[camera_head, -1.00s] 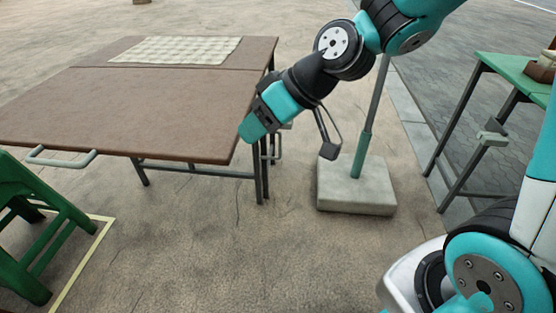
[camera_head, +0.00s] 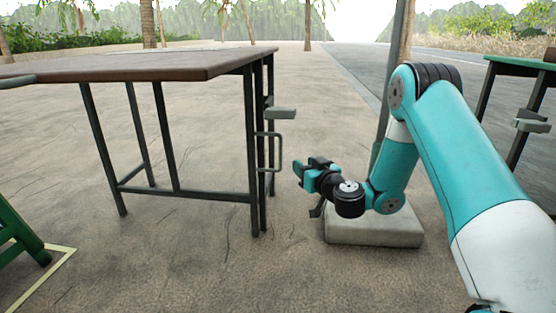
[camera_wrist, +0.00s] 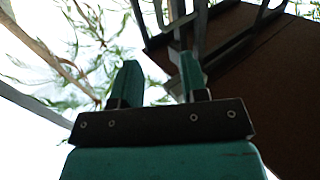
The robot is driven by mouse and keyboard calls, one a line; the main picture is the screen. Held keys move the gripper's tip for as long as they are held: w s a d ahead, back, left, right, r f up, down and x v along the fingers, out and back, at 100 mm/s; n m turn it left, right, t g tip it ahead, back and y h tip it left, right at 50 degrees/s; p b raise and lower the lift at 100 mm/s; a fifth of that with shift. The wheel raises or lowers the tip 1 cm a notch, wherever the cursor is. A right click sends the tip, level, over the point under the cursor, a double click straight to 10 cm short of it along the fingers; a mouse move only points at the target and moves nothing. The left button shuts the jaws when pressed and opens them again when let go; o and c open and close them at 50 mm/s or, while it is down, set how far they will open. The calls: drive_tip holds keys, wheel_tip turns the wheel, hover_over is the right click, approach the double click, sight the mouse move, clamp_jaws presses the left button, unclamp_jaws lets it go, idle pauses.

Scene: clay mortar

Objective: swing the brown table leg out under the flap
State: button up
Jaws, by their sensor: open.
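The brown table's flap (camera_head: 150,68) is level, seen almost edge-on in the head view. Dark metal legs stand under it. At its right end, dark uprights stand close together, among them the leg (camera_head: 270,135) with a U-shaped handle (camera_head: 279,152) on its right side. My gripper (camera_head: 303,170) is open and empty, right of that handle and apart from it, pointing left at about the handle's lower height. In the wrist view my two teal fingers (camera_wrist: 158,80) are spread with nothing between them; the brown underside (camera_wrist: 275,90) and dark bars show beyond.
A concrete foot (camera_head: 375,228) with a pole stands right behind my gripper. A grey ledge (camera_head: 281,113) juts out above the handle. A green table (camera_head: 520,65) stands at far right and a green stool (camera_head: 18,235) at left. Floor in front is clear.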

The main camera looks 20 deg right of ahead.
drive_tip(key=p, duration=1.8)
approach(281, 147)
drive_tip(key=r, duration=0.1)
drive_tip(key=w+b, duration=0.1)
drive_tip(key=w, duration=0.2)
drive_tip(key=w+b, duration=0.1)
drive_tip(key=w, duration=0.3)
drive_tip(key=w+f+b, duration=0.1)
drive_tip(key=w+b, duration=0.1)
drive_tip(key=w, duration=0.2)
drive_tip(key=shift+w+a, duration=0.1)
drive_tip(key=shift+a, duration=0.25)
drive_tip(key=shift+w+r, duration=0.1)
drive_tip(key=shift+w, duration=0.6)
clamp_jaws()
